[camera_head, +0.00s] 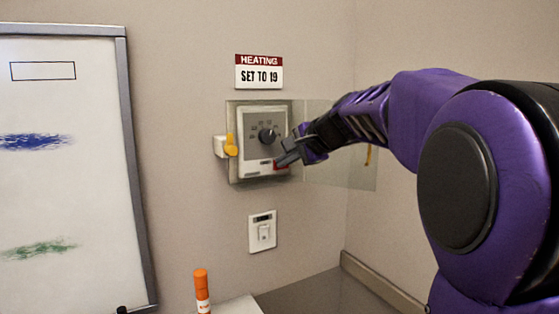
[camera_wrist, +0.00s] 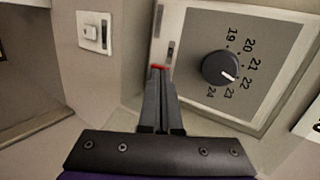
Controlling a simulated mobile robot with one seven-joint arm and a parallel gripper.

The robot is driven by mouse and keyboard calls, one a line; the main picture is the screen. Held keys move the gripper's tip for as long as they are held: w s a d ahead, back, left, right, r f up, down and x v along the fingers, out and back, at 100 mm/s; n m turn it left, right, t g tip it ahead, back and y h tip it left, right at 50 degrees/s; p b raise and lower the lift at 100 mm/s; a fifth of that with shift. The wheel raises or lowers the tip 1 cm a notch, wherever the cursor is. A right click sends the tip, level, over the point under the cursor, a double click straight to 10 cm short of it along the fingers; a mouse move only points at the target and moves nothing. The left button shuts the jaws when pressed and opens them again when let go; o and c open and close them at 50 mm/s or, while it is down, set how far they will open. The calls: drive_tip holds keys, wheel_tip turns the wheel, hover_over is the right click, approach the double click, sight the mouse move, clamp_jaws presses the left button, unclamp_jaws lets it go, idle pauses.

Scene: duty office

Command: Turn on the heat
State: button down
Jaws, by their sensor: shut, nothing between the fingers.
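The heating thermostat (camera_head: 250,150) is a white wall unit with a grey face and a black dial (camera_head: 267,135). In the wrist view the dial (camera_wrist: 220,68) has marks from 19 to 24, and its white pointer lies between 22 and 23. A small red part (camera_head: 281,165) sits on the white strip below the face; it also shows at my fingertips in the wrist view (camera_wrist: 158,67). My gripper (camera_head: 285,158) is shut and empty, with its tips at the red part. I cannot tell whether they touch it. The fingers partly hide that part.
A clear cover (camera_head: 340,165) stands open to the right of the thermostat, behind my arm. A yellow latch (camera_head: 231,145) is at its left. A sign (camera_head: 259,72) above reads "HEATING SET TO 19". A light switch (camera_head: 262,232) is below. A whiteboard (camera_head: 65,200) hangs left.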

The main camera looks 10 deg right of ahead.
idle(0.3)
drive_tip(key=shift+w+a, duration=0.2)
drive_tip(key=shift+d, duration=0.15)
drive_tip(key=shift+w+d, duration=0.1)
drive_tip(key=shift+d, duration=0.55)
